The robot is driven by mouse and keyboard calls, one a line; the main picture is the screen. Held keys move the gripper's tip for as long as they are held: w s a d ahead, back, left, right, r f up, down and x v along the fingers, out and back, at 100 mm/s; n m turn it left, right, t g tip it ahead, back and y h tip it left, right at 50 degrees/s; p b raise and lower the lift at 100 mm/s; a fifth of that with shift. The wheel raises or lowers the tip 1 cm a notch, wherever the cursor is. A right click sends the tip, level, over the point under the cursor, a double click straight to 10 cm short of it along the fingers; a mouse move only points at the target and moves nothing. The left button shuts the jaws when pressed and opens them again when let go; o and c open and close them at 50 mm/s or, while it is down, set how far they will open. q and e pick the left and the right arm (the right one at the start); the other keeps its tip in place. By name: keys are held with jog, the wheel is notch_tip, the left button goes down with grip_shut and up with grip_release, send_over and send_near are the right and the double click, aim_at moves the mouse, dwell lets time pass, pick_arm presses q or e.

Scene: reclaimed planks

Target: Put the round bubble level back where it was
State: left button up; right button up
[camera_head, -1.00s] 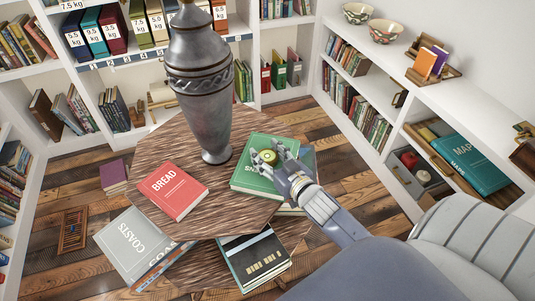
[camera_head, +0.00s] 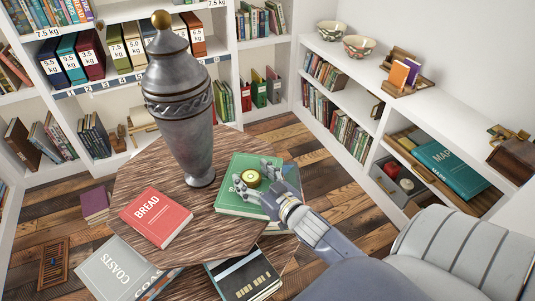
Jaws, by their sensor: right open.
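The round bubble level (camera_head: 251,178) is a small brass disc with a green-yellow face. It is at the fingers of my right gripper (camera_head: 256,182), over the green book (camera_head: 233,200) on the wooden table (camera_head: 225,231). The gripper's fingers are spread open around or beside the level. I cannot tell whether the level rests on the book or touches the fingers. My left gripper is not in view.
A tall metal urn (camera_head: 183,120) stands on the table left of the green book. A red BREAD book (camera_head: 156,217) lies at the table's front left. More books, including the grey COASTS book (camera_head: 113,268), lie lower down. White shelves (camera_head: 345,113) line the walls.

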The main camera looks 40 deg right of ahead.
jog(key=s+r, duration=0.1)
jog(key=s, duration=0.9)
jog(key=shift+s+a+r+b, duration=0.15)
jog(key=shift+s+r+b, duration=0.15)
jog(key=shift+r, duration=0.05)
jog(key=shift+f, duration=0.1)
